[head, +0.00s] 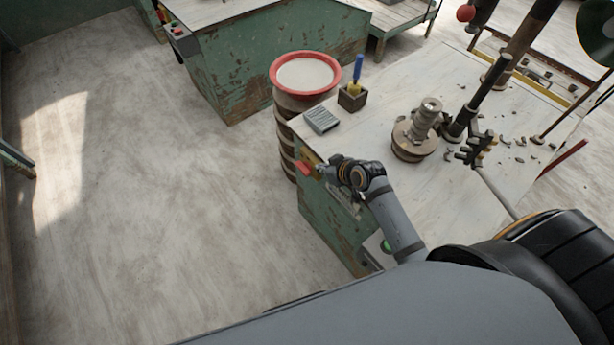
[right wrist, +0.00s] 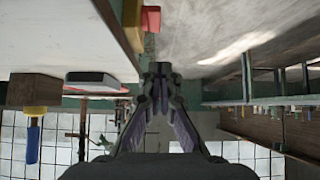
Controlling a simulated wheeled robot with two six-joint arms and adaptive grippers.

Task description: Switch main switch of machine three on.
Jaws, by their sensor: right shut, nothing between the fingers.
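A red switch handle (head: 304,168) on a yellow plate (head: 311,156) sits on the left side of the green workbench, just under its top. My right gripper (head: 324,172) is just right of the handle, pointing toward it. Its fingers are shut with nothing between them. In the right wrist view the shut fingertips (right wrist: 160,70) are in the middle, and the red handle (right wrist: 151,18) is above and slightly left of them. They look apart from it. Whether the switch is on or off I cannot tell. My left gripper is not in view.
The bench top (head: 375,130) holds a grey box (head: 321,120), a wooden block (head: 352,98) with a blue-handled tool, and a turned clay piece (head: 428,115). A red-rimmed drum (head: 306,74) stands behind the bench corner. A green button (head: 386,246) is nearer. Floor at left is clear.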

